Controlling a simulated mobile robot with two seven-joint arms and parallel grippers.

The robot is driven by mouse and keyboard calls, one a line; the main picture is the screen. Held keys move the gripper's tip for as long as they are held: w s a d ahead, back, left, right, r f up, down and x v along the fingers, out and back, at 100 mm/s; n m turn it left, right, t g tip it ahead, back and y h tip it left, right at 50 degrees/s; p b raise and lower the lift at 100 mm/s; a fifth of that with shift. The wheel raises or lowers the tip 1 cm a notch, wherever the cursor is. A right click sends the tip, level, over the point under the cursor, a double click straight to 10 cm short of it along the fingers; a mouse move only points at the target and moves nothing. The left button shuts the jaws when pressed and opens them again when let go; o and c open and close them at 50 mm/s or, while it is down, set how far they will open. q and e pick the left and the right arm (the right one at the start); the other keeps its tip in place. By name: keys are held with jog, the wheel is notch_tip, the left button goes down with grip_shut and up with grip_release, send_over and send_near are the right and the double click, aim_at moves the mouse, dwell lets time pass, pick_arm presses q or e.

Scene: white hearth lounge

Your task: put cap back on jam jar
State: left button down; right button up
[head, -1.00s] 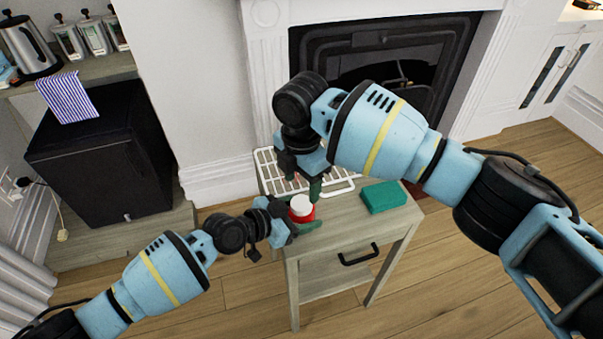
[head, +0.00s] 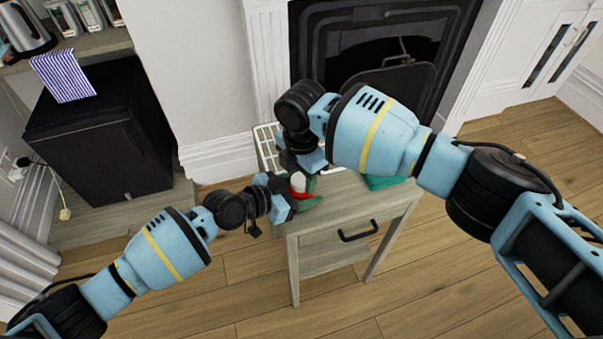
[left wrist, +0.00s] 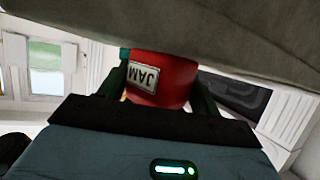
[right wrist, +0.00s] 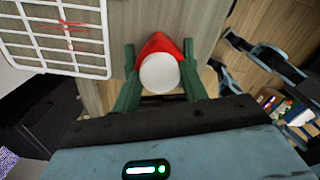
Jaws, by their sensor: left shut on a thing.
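The red jam jar (head: 300,193) stands upright on the small wooden table, with a round white top (right wrist: 160,73). I cannot tell whether this is the cap or part of the jar. My left gripper (head: 304,203) is shut on the jar's side; its JAM label (left wrist: 143,77) shows in the left wrist view. My right gripper (right wrist: 158,60) points down over the jar. Its green fingers stand apart on either side of the white top, with a small gap visible. In the head view, the right gripper partly hides the jar.
A white wire rack (right wrist: 55,35) lies on the table (head: 340,212) beside the jar. A teal block (head: 384,182) lies to the right, partly behind my right arm. A fireplace (head: 400,50) stands behind the table. The table's front right is clear.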

jog(key=c, duration=0.6)
jog(key=shift+o, duration=0.2)
jog(key=m, duration=0.8)
jog(key=shift+m, duration=0.3)
jog(key=o, duration=1.2)
jog(key=shift+c, duration=0.2)
notch_tip(320, 180, up, 12)
